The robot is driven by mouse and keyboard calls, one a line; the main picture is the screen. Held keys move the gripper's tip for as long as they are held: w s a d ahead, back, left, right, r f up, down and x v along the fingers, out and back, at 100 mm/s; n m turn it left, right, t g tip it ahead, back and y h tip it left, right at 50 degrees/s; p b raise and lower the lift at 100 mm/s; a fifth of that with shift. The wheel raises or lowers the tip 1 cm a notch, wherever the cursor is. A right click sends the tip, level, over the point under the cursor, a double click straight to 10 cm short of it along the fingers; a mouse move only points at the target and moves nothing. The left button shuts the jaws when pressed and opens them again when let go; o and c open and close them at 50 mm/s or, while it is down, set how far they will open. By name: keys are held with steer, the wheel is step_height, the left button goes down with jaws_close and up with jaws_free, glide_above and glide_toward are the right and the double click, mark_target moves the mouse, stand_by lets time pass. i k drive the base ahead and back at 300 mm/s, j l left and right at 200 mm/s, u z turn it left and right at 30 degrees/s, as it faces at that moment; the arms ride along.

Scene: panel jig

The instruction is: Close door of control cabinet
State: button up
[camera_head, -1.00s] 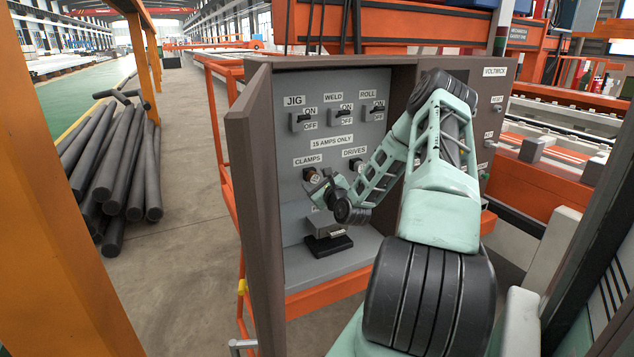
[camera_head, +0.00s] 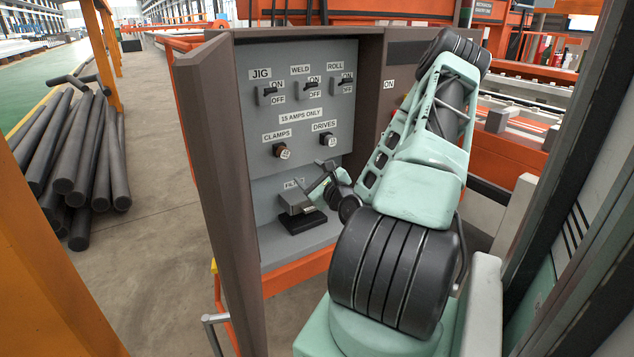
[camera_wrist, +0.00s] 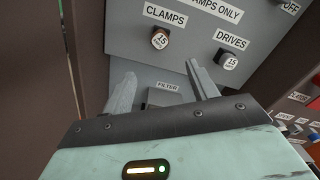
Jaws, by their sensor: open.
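The control cabinet has a grey inner panel (camera_head: 340,60) with switches and knobs. Its brown door (camera_head: 215,170) stands open on the left side, jutting towards me. A dark brown surface at the left of the wrist view (camera_wrist: 86,50) appears to be the door. My gripper (camera_head: 318,188) is inside the cabinet's lower part, to the right of the door and apart from it. In the wrist view my gripper (camera_wrist: 165,85) has its two fingers spread and nothing between them. The FILTER label shows beyond the gap. My arm hides part of the cabinet's right side.
A grey block (camera_head: 296,201) on a black base (camera_head: 300,222) sits at the cabinet's bottom, close to my gripper. CLAMPS (camera_head: 282,151) and DRIVES (camera_head: 328,139) knobs protrude above. Dark pipes (camera_head: 75,165) lie at left. An orange post (camera_head: 45,230) fills the near left; floor shows between.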

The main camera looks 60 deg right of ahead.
mark_target(205, 77)
steer(key=k, duration=1)
